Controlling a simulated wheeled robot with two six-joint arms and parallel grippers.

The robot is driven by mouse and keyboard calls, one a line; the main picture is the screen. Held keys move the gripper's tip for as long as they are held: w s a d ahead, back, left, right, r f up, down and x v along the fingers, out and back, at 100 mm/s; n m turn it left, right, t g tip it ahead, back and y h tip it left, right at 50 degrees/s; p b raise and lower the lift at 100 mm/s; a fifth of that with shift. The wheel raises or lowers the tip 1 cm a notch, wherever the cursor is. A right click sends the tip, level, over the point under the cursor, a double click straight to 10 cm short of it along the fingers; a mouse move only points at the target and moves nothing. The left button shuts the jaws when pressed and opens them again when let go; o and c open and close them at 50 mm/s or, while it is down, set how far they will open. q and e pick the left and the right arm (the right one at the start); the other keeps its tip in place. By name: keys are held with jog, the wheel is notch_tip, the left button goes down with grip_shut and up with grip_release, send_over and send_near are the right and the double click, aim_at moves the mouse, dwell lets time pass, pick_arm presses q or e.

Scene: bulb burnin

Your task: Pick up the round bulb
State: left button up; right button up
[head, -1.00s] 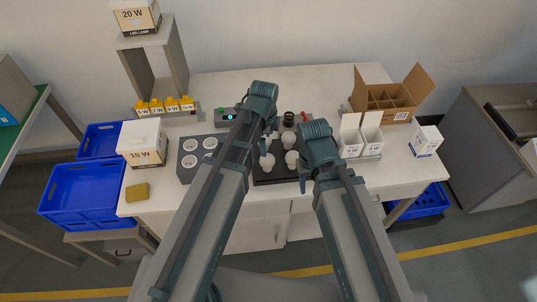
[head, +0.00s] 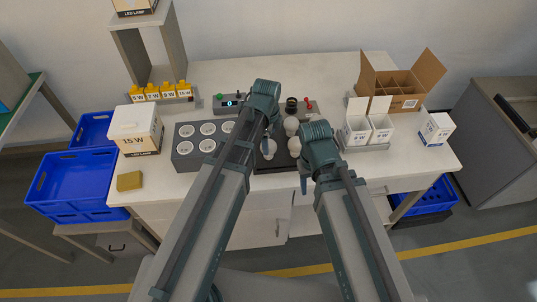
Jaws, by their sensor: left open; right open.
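Several white bulbs stand on a dark tray (head: 273,168) in the middle of the table. One bulb (head: 268,147) shows beside my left gripper; two more bulbs, a rear one (head: 291,125) and a front one (head: 294,146), show between my arms. I cannot tell from their shapes which is the round bulb. My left gripper (head: 269,130) is open, pointing down over the left part of the tray. My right gripper (head: 303,182) is open near the tray's right front edge. My arms hide parts of the tray and perhaps other bulbs.
A grey block with round sockets (head: 184,148) and a 15 W box (head: 135,130) stand left, with a yellow sponge (head: 129,181). A tester with a display (head: 228,103) is behind. White boxes (head: 357,130), an open carton (head: 398,82) and a small box (head: 436,129) stand right.

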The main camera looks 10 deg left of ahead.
pick_arm(q)
notch_tip(320, 180, down, 5)
jog(key=b, duration=0.5)
jog(key=shift+f, duration=0.2)
jog(key=shift+r, duration=0.1)
jog(key=c, duration=1.3)
